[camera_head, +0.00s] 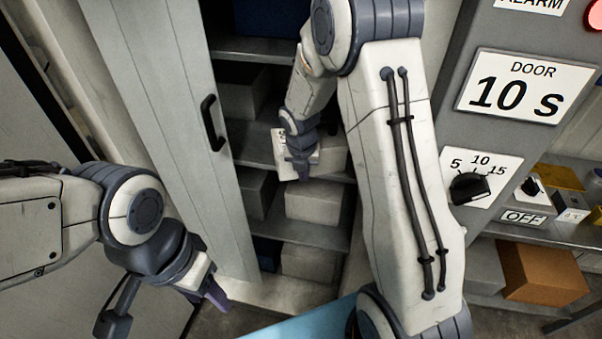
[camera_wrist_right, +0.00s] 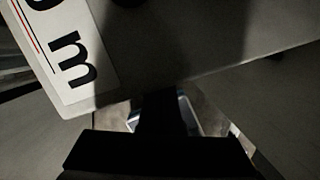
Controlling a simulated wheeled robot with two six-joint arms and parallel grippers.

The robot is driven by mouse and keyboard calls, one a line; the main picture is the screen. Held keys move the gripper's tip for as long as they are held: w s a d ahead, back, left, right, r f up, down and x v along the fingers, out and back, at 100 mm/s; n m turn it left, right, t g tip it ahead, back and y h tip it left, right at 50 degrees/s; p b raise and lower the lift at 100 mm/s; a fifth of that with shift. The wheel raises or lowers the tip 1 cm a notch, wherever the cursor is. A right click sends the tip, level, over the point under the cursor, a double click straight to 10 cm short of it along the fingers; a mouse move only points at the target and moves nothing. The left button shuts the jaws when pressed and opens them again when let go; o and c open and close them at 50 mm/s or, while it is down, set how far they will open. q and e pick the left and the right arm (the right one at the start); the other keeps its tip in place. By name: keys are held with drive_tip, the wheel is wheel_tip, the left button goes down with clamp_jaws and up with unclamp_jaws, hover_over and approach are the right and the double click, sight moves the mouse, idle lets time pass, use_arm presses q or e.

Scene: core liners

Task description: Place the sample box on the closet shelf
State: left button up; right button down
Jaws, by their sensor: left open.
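The sample box (camera_head: 326,158) is pale, with a white label on its front, and is at the middle shelf of the open closet. My right gripper (camera_head: 300,170) is at its front and appears shut on its near edge. In the right wrist view the sample box (camera_wrist_right: 190,50) fills the top, with a label of large black print at left; a dark finger overlaps its lower edge. The fingertips are mostly hidden, and I cannot tell whether the box rests on the closet shelf (camera_head: 250,150). My left gripper (camera_head: 215,290) is open and empty, low in front of the closet.
Other boxes stand on the closet shelves, including a grey one (camera_head: 240,95) above and a pale one (camera_head: 315,200) below. The closet door (camera_head: 170,90) stands at left with a black handle. A grey control panel (camera_head: 500,150) is close on the right, beside my right arm.

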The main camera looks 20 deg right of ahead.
drive_tip(key=w+d+p, duration=0.1)
drive_tip(key=p, duration=0.1)
drive_tip(key=w+p, duration=0.1)
drive_tip(key=w+d+p, duration=0.1)
drive_tip(key=w+p, duration=0.1)
drive_tip(key=shift+w+d+r+p, duration=0.1)
drive_tip(key=shift+d+r+p, duration=0.2)
drive_tip(key=shift+r+p, duration=0.05)
drive_tip(key=shift+w+d+f+p, duration=0.1)
drive_tip(key=shift+w+d+p, duration=0.1)
drive_tip(key=shift+w+p, duration=0.15)
drive_tip(key=shift+w+d+f, duration=0.2)
drive_tip(key=shift+w, duration=0.1)
